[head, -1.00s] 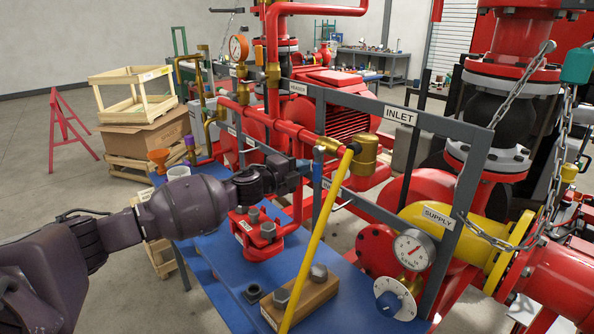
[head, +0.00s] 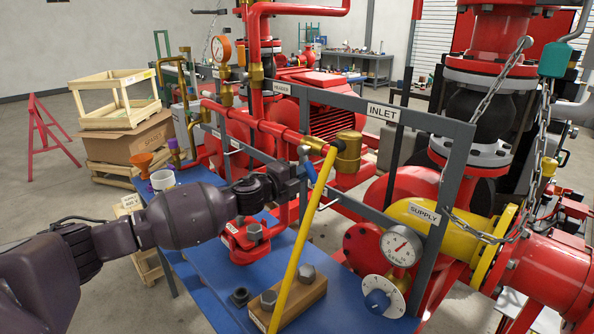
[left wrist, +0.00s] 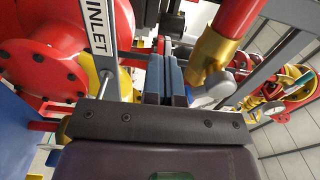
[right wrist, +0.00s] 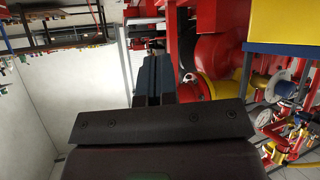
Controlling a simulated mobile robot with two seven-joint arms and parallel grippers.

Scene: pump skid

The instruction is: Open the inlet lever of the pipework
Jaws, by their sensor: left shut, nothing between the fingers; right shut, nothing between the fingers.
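The INLET sign (head: 383,112) is on the grey frame; it also shows in the left wrist view (left wrist: 97,28). A long yellow bar (head: 300,250) slants down toward me from the brass valve fitting (head: 348,152) below the sign. Beside its top is a short blue handle-like piece (head: 311,172) with a grey upper end. I cannot tell which of the two is the inlet lever. My left gripper (head: 300,172) is shut and empty, close against the blue piece; contact is unclear. Its fingers (left wrist: 166,80) are together beside the brass fitting (left wrist: 213,52). My right gripper (right wrist: 152,80) is shut and empty, away from the pipework.
The grey frame (head: 460,165) and red pipes crowd the space around my left gripper. A blue bench (head: 215,280) below carries a wooden block with bolts (head: 290,305) and a red flanged part (head: 247,240). A dial gauge (head: 401,247) and yellow SUPPLY pipe (head: 415,217) are at right.

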